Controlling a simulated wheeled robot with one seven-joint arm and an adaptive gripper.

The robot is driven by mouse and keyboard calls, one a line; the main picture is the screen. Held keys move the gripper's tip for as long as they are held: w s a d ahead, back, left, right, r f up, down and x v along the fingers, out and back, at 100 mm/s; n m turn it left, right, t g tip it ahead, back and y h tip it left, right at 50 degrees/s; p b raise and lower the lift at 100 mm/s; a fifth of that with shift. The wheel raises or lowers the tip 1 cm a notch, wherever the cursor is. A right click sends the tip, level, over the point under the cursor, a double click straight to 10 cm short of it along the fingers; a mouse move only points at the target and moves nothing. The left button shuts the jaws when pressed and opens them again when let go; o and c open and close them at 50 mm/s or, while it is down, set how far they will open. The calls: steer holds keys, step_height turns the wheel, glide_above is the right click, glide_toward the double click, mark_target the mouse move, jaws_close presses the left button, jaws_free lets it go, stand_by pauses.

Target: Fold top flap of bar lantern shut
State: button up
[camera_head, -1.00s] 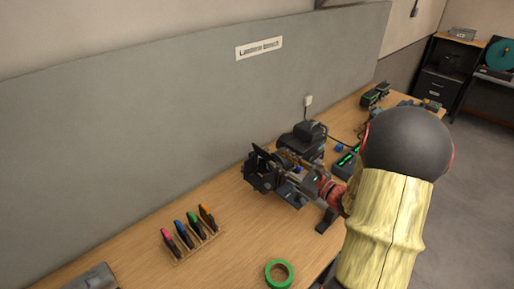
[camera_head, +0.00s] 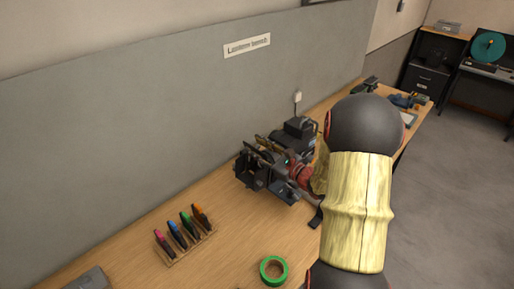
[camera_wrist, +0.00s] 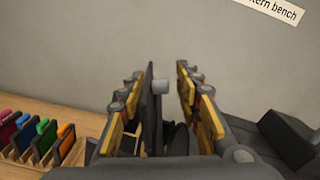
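The black bar lantern (camera_head: 250,180) stands on the wooden bench in the head view, with dark flaps sticking out from it. My gripper (camera_head: 274,153) is at the lantern from the right and hides part of it. In the wrist view, my gripper (camera_wrist: 160,78) is open, with yellow-padded fingers on either side. A thin dark plate, apparently the top flap (camera_wrist: 150,108), stands upright between the fingers, close to the left one. I cannot tell whether they touch. The lantern body below is mostly hidden by my gripper.
A rack of coloured cards (camera_head: 184,236) and a green tape roll (camera_head: 273,270) are on the bench in front. A dark box (camera_head: 299,127) stands behind the lantern. The grey wall panel (camera_head: 130,150) backs the bench.

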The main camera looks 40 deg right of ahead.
steer(key=shift+c, duration=0.9)
jaws_close()
steer(key=m+p, duration=0.1)
steer(key=d+m+p, duration=0.1)
steer(key=shift+w+r+m, duration=0.1)
steer(key=shift+m, duration=0.2)
steer(key=shift+d+f+m+p, duration=0.25)
steer(key=shift+d+m+p, duration=0.15)
steer(key=shift+m, duration=0.6)
steer(key=shift+o, duration=0.9)
jaws_free()
steer(key=shift+d, duration=0.1)
